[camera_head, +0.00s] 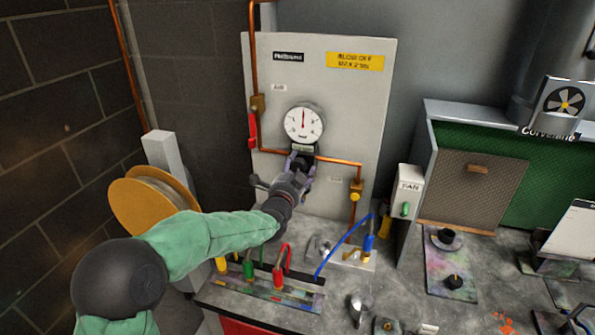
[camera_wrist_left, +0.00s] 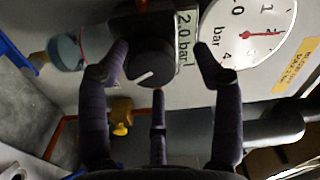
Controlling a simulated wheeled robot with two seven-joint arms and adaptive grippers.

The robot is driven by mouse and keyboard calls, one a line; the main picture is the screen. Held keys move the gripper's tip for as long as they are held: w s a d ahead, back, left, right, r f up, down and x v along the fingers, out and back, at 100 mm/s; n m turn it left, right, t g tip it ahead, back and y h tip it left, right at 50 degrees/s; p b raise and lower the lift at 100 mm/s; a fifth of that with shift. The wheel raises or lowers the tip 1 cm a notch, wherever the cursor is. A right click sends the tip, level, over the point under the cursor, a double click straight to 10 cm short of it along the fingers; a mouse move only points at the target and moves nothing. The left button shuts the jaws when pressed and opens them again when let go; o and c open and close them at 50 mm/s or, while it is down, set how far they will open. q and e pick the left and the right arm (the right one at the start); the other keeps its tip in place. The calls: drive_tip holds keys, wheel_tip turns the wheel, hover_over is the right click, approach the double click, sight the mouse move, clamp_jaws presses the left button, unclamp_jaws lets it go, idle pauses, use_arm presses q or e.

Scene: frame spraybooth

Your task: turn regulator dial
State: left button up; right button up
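The black round regulator dial (camera_wrist_left: 150,62) with a white pointer line shows in the left wrist view, beside a "2.0 bar" label (camera_wrist_left: 186,40). My left gripper (camera_wrist_left: 160,70) has its three fingers spread around the dial. One finger is close to the dial's left edge; whether it touches I cannot tell. The right finger is apart from it, over the label side. In the head view my left gripper (camera_head: 301,163) reaches the panel just under the white pressure gauge (camera_head: 303,122) and mostly hides the dial. The gauge's red needle points nearly straight up. My right gripper is not in view.
The grey panel (camera_head: 345,100) carries copper pipes and a red lever (camera_head: 253,130) left of the gauge. A fan switch box (camera_head: 408,192) stands to the right. Below, the bench holds a rack of coloured spray tools (camera_head: 265,292) and a blue-hosed one (camera_head: 368,244).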

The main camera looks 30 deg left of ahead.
use_arm(q)
drive_tip(key=shift+s+f, duration=0.15)
drive_tip(key=shift+f, duration=0.15)
drive_tip(key=v, duration=1.1)
drive_tip(key=shift+s, duration=0.35)
drive_tip(key=shift+d, duration=0.15)
